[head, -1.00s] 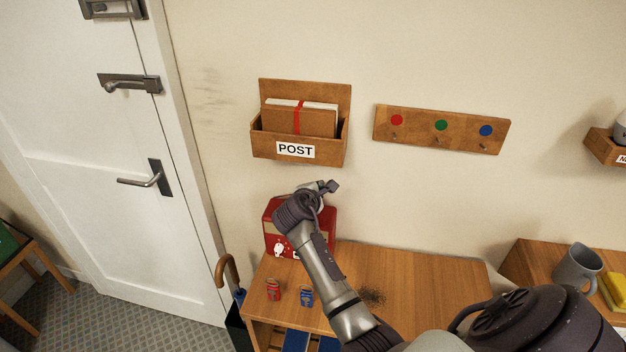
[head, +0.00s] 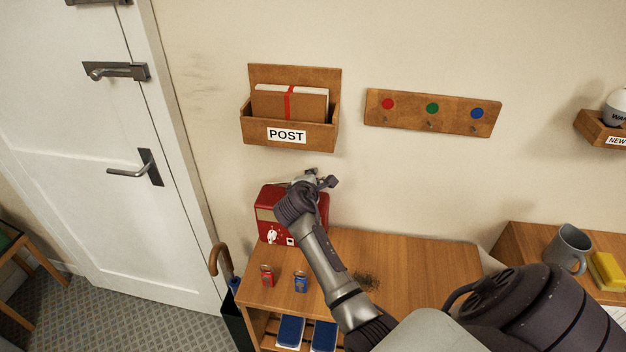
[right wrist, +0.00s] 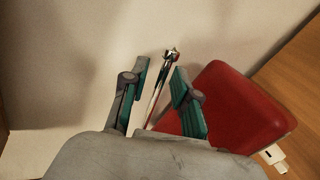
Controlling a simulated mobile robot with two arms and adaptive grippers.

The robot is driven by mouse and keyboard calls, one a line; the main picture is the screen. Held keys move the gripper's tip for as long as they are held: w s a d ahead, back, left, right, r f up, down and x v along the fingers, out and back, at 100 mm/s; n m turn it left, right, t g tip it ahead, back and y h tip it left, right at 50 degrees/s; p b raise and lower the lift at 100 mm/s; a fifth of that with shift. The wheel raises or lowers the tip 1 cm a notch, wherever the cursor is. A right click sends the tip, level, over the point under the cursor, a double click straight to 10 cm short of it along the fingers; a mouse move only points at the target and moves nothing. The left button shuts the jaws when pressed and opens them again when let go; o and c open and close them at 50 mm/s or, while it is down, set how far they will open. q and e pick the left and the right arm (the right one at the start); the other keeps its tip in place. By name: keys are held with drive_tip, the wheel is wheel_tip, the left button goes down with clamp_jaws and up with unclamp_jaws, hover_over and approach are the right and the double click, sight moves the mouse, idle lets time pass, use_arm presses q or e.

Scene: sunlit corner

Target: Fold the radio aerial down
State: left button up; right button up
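The red radio (head: 292,217) stands on the wooden cabinet top against the wall. Its chrome aerial (right wrist: 160,86) shows in the right wrist view, rising at a slant between my right gripper's fingers. My right gripper (right wrist: 160,72) is open around the aerial, with a gap on each side near the tip. In the head view this gripper (head: 320,180) is above the radio's top, and my forearm covers part of the radio. The radio's red body (right wrist: 230,108) lies right of the fingers in the wrist view. My left gripper is not in view.
A POST letter rack (head: 288,133) hangs on the wall above the radio, with a hook board (head: 380,108) beside it. Red (head: 267,275) and blue (head: 301,282) tagged items lie on the cabinet top (head: 420,268) in front. A mug (head: 568,250) stands at right.

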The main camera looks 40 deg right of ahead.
drive_tip(key=v, duration=1.2)
